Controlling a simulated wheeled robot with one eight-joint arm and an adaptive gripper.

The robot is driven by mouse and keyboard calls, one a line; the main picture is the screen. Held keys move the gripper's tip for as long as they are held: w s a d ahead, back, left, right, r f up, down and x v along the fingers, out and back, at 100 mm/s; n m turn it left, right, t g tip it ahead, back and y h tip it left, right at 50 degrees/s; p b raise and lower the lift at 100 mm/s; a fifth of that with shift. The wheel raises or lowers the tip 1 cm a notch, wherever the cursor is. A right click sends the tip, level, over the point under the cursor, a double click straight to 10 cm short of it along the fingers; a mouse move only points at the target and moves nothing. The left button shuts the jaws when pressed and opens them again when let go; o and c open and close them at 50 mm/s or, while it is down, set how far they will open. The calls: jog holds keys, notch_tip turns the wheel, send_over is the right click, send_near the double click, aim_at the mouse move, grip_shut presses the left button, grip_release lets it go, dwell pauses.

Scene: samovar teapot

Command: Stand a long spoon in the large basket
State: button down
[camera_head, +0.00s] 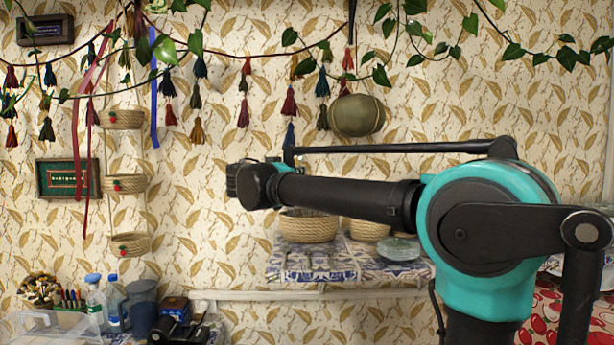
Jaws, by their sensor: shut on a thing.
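A wide woven basket (308,228), the larger of two on the shelf, stands on the blue-and-white tiled surface at the middle. My arm crosses in front of its upper part, so its rim and inside are mostly hidden. A smaller woven basket (367,231) stands just right of it, also partly covered by my arm. My arm reaches left across the view, and its dark end is in front of the wall, above and left of the large basket. I see no fingers of my gripper.
A glass dish (399,248) sits right of the baskets. Hanging baskets (125,184) and tassels line the wall, and a round pot (357,115) hangs above my arm. Bottles (113,302) and dark jars crowd the lower left. A red patterned cloth (546,312) lies at right.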

jog(key=shift+f, duration=5.55)
jog(key=c, duration=1.6)
grip_release()
jog(key=shift+o, duration=0.2)
jog(key=v, duration=1.2)
